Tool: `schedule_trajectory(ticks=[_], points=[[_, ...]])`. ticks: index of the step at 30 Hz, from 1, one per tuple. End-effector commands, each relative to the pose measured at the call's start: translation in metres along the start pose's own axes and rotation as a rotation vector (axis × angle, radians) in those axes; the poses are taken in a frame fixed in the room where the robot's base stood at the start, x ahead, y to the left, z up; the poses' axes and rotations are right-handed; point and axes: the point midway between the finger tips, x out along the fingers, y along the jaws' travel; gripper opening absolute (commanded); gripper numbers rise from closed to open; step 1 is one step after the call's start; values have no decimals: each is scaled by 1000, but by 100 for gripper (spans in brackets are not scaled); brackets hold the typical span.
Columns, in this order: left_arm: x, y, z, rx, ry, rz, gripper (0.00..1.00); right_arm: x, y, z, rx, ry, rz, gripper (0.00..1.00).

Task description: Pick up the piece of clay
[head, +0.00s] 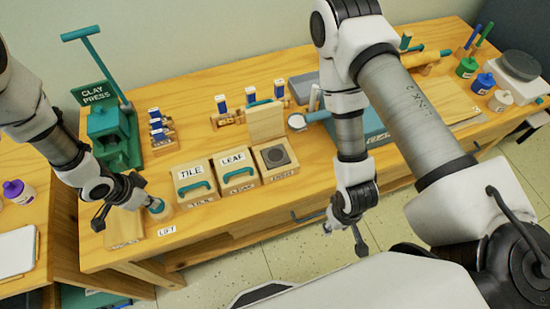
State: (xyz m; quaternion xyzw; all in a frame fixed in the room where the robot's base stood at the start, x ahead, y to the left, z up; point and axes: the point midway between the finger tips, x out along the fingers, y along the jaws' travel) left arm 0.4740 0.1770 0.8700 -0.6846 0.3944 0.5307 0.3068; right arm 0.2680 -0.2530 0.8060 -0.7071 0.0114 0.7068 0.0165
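I cannot clearly pick out a piece of clay. My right gripper (346,239) hangs in front of the table's front edge, fingers apart and empty.
A green clay press (112,135) stands behind my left arm. A wooden board (124,228) and a LIFT label (167,230) lie at the front left. Blue-capped bottles, paint jars and a grey wheel (519,65) stand farther back.

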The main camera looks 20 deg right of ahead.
Motion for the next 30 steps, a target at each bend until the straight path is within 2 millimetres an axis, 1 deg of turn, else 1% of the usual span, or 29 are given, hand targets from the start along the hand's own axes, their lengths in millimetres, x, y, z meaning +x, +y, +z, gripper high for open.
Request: schedule_trajectory(ticks=[1,14,15,16,17,18,19,20,23,25,26,28,29,30], points=[[3,1,1,0,-1,1,0,3,0,0,0,0,0,40],[16,1,5,1,-2,2,0,13,0,0,0,0,0,40],[16,1,5,1,-2,2,0,12,0,0,0,0,0,47],[15,1,4,1,-2,2,0,12,0,0,-2,0,0,58],[15,1,5,1,-2,2,0,12,0,1,-6,-5,0,68],[15,1,5,1,-2,3,0,12,0,5,-11,-23,0,82],[15,1,5,1,-2,3,0,11,0,9,-15,-42,1,93],[15,1,5,1,-2,3,0,11,1,14,-16,-70,5,100],[15,1,5,0,-2,3,0,14,5,30,-10,-195,24,100],[15,1,5,0,-2,3,0,18,5,32,-1,-294,39,100],[15,1,5,0,-2,3,0,17,4,24,2,-323,45,100],[15,1,5,0,-2,3,0,8,-7,-8,12,-366,46,100],[15,1,5,0,-2,3,0,1,-14,-28,16,-371,41,100],[15,1,5,0,-2,3,0,-14,-26,-60,21,-365,29,100]])
